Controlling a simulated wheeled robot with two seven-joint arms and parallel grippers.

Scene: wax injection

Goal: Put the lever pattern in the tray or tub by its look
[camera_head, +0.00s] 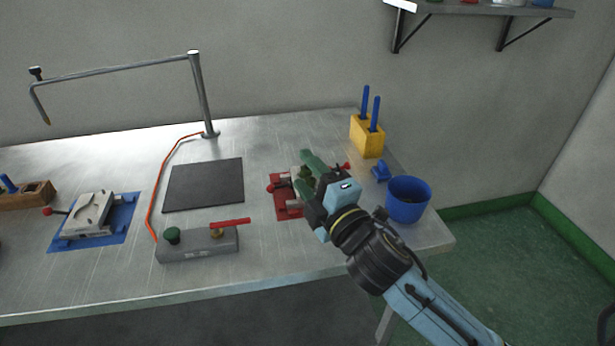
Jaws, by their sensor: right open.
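My right gripper (309,178) reaches in from the lower right, its green fingers spread open over a red-based fixture (283,210). A small olive-green piece (305,173) shows between the fingers; it may be the lever pattern, but the gripper hides much of it and its shape and finish cannot be told. I cannot tell whether the fingers touch it. A blue tub (408,202) stands to the right of the gripper, near the table's right edge. No tray is clearly recognisable. My left gripper is not in view.
A dark mat (204,185) lies mid-table. A grey block (197,246) with a green knob and red lever stands in front. A pale mould (88,214) sits on a blue plate at left. A yellow holder (367,138) stands behind the tub. A lamp-like arm (203,95) rises at the back.

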